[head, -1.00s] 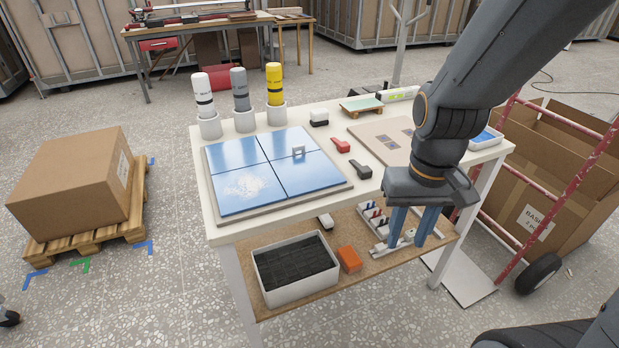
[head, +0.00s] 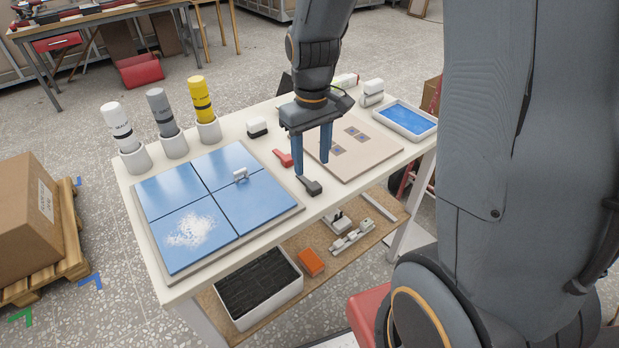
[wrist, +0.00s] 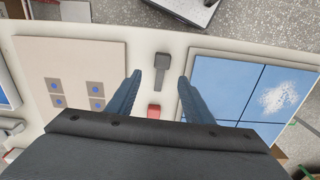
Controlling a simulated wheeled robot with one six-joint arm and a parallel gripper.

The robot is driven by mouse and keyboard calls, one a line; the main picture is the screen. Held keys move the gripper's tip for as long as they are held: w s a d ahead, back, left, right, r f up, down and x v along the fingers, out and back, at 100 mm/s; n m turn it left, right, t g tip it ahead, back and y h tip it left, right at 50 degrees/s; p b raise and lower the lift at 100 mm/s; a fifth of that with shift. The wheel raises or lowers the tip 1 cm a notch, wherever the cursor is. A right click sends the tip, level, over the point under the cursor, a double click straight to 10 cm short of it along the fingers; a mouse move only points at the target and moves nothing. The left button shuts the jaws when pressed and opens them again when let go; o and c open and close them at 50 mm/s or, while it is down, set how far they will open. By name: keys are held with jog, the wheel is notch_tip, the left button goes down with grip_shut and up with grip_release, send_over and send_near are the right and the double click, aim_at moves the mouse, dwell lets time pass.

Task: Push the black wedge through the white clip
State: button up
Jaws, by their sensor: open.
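The black wedge (head: 310,186), with a blocky head and narrower tail, lies on the white table right of the blue tiles. The white clip (head: 240,174) stands upright on the seam between blue tiles, left of the wedge and apart from it. My gripper (head: 312,165) is open and empty, fingers pointing down, above the table close to the wedge. In the wrist view the wedge (wrist: 162,70) shows between the open fingertips (wrist: 160,80), seemingly below them. The clip is not visible in the wrist view.
A red wedge-like piece (head: 284,158) lies beside the black wedge. The tile board (head: 222,205) is left, a beige board (head: 362,158) right. Three bottles (head: 160,112) stand in cups at the back left. A blue tray (head: 408,118) is far right.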

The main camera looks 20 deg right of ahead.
aim_at(312, 183)
jog(key=shift+s+f+p, duration=0.15)
jog(key=shift+f+p, duration=0.25)
jog(key=shift+f, duration=1.25)
jog(key=shift+s+f+p, duration=0.1)
jog(key=shift+f+p, duration=0.3)
jog(key=shift+f, duration=1.2)
jog(key=c, duration=1.1)
